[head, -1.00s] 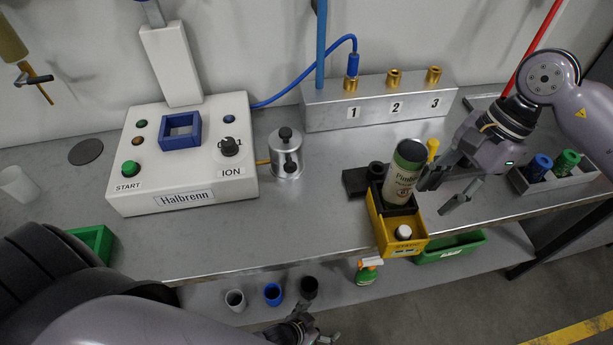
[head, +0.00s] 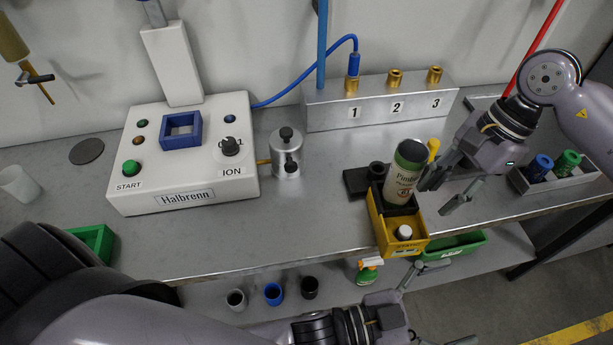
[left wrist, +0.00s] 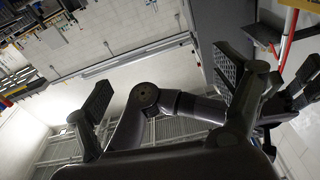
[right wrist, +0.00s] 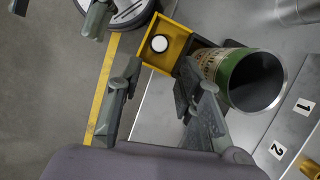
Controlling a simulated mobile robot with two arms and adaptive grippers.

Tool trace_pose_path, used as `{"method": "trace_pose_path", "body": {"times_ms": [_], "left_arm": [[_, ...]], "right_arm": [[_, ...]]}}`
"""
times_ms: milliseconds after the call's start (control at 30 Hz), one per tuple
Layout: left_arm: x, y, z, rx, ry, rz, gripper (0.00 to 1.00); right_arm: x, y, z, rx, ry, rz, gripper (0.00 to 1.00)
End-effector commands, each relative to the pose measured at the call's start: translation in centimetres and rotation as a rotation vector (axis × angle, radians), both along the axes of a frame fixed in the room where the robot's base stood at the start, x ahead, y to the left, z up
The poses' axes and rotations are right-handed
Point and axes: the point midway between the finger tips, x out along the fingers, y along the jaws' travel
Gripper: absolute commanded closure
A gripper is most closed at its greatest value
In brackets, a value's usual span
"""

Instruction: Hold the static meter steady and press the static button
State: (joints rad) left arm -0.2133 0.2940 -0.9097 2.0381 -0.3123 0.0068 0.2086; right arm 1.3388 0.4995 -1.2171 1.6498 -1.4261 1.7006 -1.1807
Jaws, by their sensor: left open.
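The static meter (head: 386,239) is a yellow box at the front edge of the bench. Its white round button (head: 404,232) faces up and also shows in the right wrist view (right wrist: 159,43). A green-and-cream can (head: 404,173) stands in the dark holder at its back. My right gripper (head: 440,190) is open just right of the can and meter; in the right wrist view the box shows beyond its parted fingers (right wrist: 160,75). My left gripper (head: 436,306) is open and empty, below and right of the meter, in front of the bench. The left wrist view shows neither meter nor button.
The white Halbrenn machine (head: 185,160) stands on the left of the bench. A metal block with numbered ports (head: 375,108) is at the back. A green bin (head: 455,247) and a spray bottle (head: 367,270) are below. The bench between machine and meter is mostly clear.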

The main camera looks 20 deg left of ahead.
Motion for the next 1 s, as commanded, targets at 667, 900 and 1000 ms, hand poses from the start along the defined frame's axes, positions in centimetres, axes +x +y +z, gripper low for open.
{"method": "trace_pose_path", "body": {"times_ms": [667,900,1000], "left_arm": [[3.8,10.2,7.9,0.586,-0.879,0.212,0.12],[7.7,17.2,4.2,0.646,-0.574,0.139,0.12],[8.7,20.1,2.9,0.624,-0.396,0.104,0.12]], "right_arm": [[0.0,0.0,0.0,0.0,0.0,0.0,0.67],[0.0,0.0,0.0,0.0,0.0,0.0,0.67],[0.0,0.0,0.0,0.0,0.0,0.0,0.67]]}}
